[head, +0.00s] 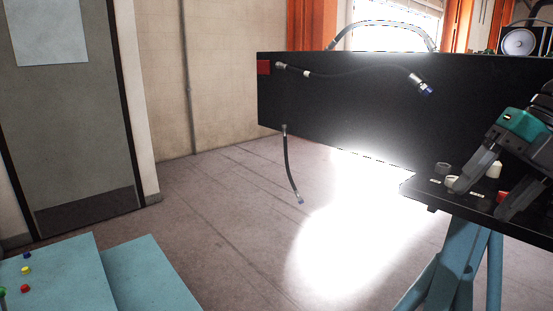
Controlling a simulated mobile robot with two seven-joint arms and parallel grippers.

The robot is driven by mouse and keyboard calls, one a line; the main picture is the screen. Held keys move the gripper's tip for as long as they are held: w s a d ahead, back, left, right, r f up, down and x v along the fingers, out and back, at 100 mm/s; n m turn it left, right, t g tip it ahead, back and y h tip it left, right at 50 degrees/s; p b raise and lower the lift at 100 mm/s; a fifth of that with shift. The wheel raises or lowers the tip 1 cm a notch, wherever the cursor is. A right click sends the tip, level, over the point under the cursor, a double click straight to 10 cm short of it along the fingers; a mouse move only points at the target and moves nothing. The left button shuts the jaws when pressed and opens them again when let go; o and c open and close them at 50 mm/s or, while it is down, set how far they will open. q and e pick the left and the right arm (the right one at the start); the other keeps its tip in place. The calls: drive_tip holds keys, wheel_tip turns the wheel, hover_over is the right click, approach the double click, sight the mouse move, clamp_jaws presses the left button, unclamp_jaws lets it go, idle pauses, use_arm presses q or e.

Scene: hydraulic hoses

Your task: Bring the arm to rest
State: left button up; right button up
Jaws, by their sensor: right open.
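My right gripper (480,193) is at the right edge of the head view, with a teal wrist housing and grey fingers. It is open, and its fingers reach down over a black shelf (430,191) with white and red caps or fittings. I cannot tell whether a finger touches a fitting. A black hose (350,72) with a blue-capped end runs across the upper part of a black panel (330,105). My left gripper is out of view.
A white cap (443,168) stands on the shelf, left of the fingers. A pale blue surface (60,270) at lower left holds several small coloured knobs. Another hose (380,23) arches above the panel. Bare floor (220,215) lies between, with strong glare near the shelf.

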drive_tip(key=s+d+f+m+t+y+p, duration=0.1)
drive_tip(key=d+f+m+t, duration=0.2)
drive_tip(key=f+m+t, duration=0.75)
drive_tip(key=s+d+f+m+t+p, duration=0.25)
drive_tip(key=f+m, duration=0.45)
drive_tip(key=f, duration=0.8)
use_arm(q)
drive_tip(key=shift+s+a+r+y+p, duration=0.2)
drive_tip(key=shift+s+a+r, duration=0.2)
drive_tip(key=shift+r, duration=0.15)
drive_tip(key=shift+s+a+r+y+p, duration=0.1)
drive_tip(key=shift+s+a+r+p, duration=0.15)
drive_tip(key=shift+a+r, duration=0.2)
use_arm(e)
drive_tip(key=s+a+f+m+g+h, duration=0.1)
drive_tip(key=s+a+f+m+h, duration=0.1)
drive_tip(key=s+a+f+m, duration=0.3)
drive_tip(key=s+a+f+m+g+h, duration=0.2)
drive_tip(key=s+a+f+m, duration=0.2)
drive_tip(key=a+f, duration=0.5)
drive_tip(key=a+m, duration=0.2)
drive_tip(key=a, duration=0.2)
drive_tip(key=shift+s+f+m+g, duration=0.15)
drive_tip(key=shift+s+m+g, duration=0.15)
drive_tip(key=shift+s+m, duration=0.1)
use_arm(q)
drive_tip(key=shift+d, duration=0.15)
use_arm(e)
drive_tip(key=shift+d, duration=0.1)
